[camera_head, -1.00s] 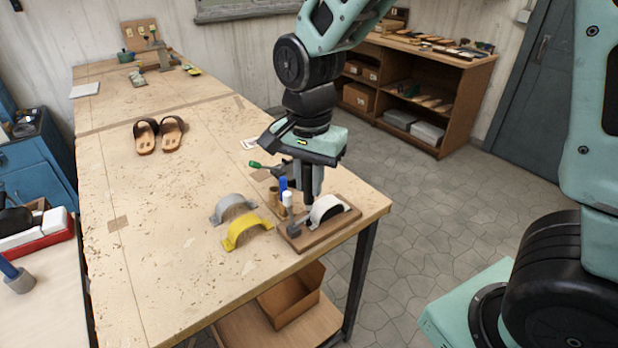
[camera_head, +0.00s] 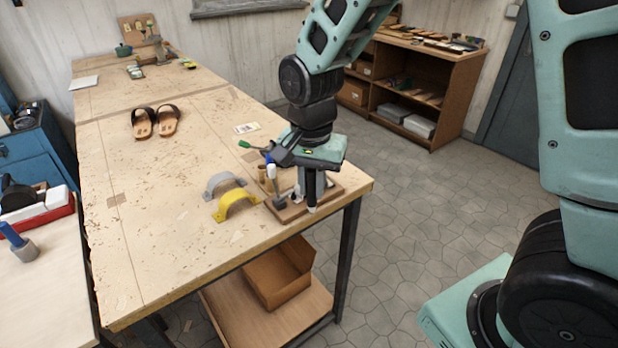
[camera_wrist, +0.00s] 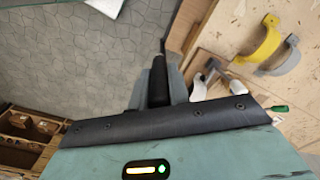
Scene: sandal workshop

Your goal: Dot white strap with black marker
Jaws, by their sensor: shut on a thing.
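My gripper (camera_head: 312,190) is shut on a black marker, which shows in the wrist view (camera_wrist: 158,82) as a dark barrel with a thin tip. In the head view my gripper is low over the wooden board (camera_head: 337,188) at the table's near right corner. The white strap (camera_wrist: 198,88) is partly visible in the wrist view, to the right of the marker. In the head view my gripper hides most of the strap. I cannot tell whether the tip touches it, and no dot can be made out.
A yellow strap (camera_head: 237,205) and a grey strap (camera_head: 222,183) arch on the table left of the board. A grey-headed tool (camera_wrist: 212,68) stands by the white strap. Sandals (camera_head: 155,122) lie farther back. The table's left half is mostly clear.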

